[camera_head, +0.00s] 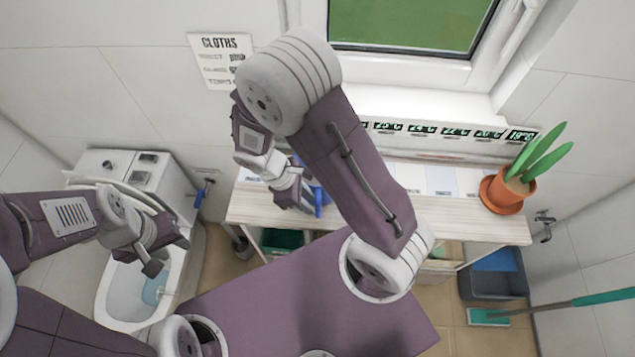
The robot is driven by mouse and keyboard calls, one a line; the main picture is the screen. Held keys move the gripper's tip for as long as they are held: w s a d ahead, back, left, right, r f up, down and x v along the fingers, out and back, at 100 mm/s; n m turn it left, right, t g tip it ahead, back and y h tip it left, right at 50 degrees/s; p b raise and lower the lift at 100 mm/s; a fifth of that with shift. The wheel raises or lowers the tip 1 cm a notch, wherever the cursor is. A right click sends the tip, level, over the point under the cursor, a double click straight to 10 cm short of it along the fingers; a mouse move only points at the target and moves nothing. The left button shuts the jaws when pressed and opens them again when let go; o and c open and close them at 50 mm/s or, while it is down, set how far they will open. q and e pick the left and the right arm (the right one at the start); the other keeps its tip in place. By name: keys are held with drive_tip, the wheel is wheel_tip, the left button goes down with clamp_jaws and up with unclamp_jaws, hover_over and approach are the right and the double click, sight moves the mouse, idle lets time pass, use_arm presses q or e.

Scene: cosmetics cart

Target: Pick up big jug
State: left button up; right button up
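A blue object (319,197) stands on the pale wooden counter, mostly hidden behind my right arm and gripper. It may be the big jug, but too little of it shows to tell. My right gripper (297,200) points down at the counter, right beside the blue object and to its left. Its fingers are small and partly covered, so I cannot tell whether they grip it. My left gripper (168,258) hangs over the toilet area at the left. Its fingers look apart, with nothing between them.
The wooden counter (470,222) runs under the window, with a potted plant (507,194) at its right end. A toilet (126,303) stands at the left. A dark bin (497,285) and a teal-handled mop (590,299) are on the floor at the right.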

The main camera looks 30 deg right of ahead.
drive_tip(key=x, duration=0.5)
drive_tip(key=shift+f, duration=0.3)
clamp_jaws()
idle(1.1)
